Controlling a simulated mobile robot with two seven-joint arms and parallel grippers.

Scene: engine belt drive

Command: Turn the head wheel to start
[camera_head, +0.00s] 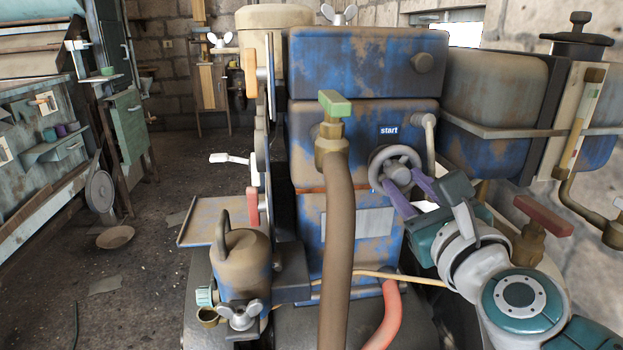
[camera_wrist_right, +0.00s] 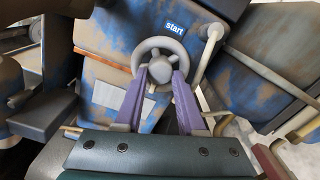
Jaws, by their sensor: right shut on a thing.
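The head wheel (camera_head: 394,152) is a small grey handwheel on the front of the blue, rust-stained engine block, just below the "start" label (camera_head: 389,130). In the right wrist view the wheel (camera_wrist_right: 159,43) shows with its round hub at the centre. My right gripper (camera_head: 401,177) reaches in from the lower right. Its two purple fingers (camera_wrist_right: 160,74) sit on either side of the hub and are shut on the wheel. The fingertips partly hide the lower rim. My left gripper is not in view.
A brown pipe with a green-handled valve (camera_head: 334,104) rises left of the wheel. A pale lever (camera_head: 430,134) stands close to its right. A red-handled valve (camera_head: 543,217) is near my right arm. A blue, rusty tank (camera_head: 494,88) is behind.

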